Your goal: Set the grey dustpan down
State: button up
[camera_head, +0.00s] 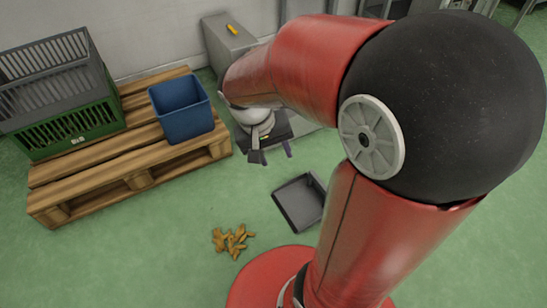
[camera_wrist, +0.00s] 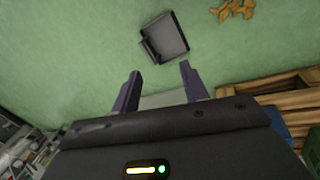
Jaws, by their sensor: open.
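The grey dustpan (camera_head: 298,203) lies on the green floor, apart from my gripper. It also shows in the wrist view (camera_wrist: 168,38), beyond my fingertips. My gripper (camera_head: 272,155) is above the floor between the pallet and the dustpan. In the wrist view my gripper (camera_wrist: 159,76) has its two dark purple fingers spread, with nothing between them.
A brown heap of pieces (camera_head: 232,241) lies on the floor near the dustpan. A wooden pallet (camera_head: 130,165) at the left bears a blue bin (camera_head: 183,110) and stacked green and grey crates (camera_head: 70,132). A grey box (camera_head: 229,42) stands by the wall.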

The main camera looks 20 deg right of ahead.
jog(key=s+a+r+n+t+y, duration=0.2)
jog(key=s+a+r+t+y, duration=0.1)
jog(key=s+r+t, duration=0.3)
notch_tip(320, 180, up, 3)
jog(key=s+a, duration=0.1)
jog(key=s, duration=0.1)
jog(key=shift+s+r+n, duration=0.15)
jog(key=shift+s+n, duration=0.15)
jog(key=shift+s, duration=0.05)
notch_tip(320, 180, up, 11)
jog(key=p, duration=1.1)
